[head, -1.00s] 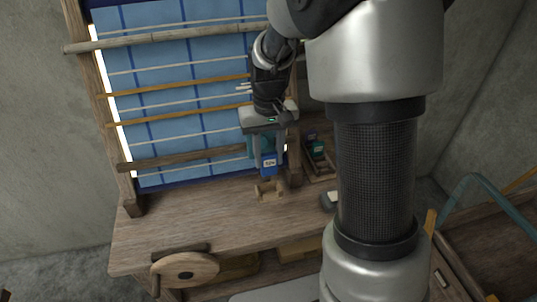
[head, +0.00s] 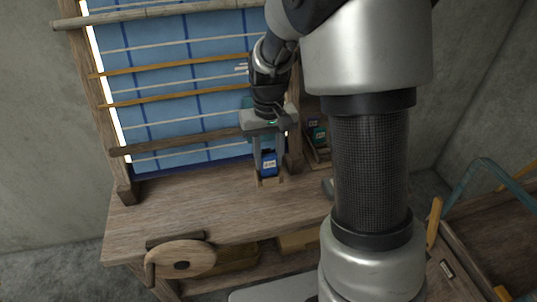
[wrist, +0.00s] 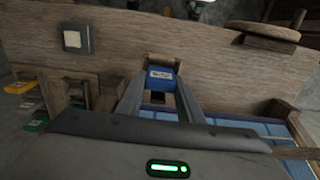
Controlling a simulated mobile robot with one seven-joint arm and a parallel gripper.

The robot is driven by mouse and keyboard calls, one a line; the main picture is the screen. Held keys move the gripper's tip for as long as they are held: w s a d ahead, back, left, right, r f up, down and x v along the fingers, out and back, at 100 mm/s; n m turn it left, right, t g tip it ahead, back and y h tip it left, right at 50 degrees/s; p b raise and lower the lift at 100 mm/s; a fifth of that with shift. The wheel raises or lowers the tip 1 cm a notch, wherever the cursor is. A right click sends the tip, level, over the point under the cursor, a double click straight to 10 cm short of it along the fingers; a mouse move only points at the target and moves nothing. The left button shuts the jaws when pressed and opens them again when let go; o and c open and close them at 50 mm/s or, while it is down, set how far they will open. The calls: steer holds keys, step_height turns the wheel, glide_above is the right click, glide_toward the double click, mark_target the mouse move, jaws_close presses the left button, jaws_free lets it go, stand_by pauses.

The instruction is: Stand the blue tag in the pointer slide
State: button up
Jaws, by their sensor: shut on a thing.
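The blue tag (head: 269,163) has a pale label on its face and is held upright between the fingers of my gripper (head: 269,170). The gripper is shut on it. The pointer slide (head: 270,181), a small wooden piece on the bench top, is directly below the tag. The tag's lower edge is at or in the slide; I cannot tell how deep it sits. In the wrist view the blue tag (wrist: 160,77) is between the two fingers, with the wooden slide (wrist: 163,60) right against it.
The loom's blue cloth (head: 170,90) and wooden frame stand behind the gripper. A wooden tray (head: 318,155) with coloured tags is to the right. A wooden handwheel (head: 181,259) is at the bench's front left. The bench top (head: 190,203) left of the slide is clear.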

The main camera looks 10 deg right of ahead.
steer(key=shift+f, duration=0.45)
steer(key=o, duration=1.1)
steer(key=shift+c, duration=0.2)
steer(key=shift+r, duration=0.1)
step_height(320, 180, up, 17)
steer(key=p, duration=0.2)
steer(key=shift+r, duration=0.15)
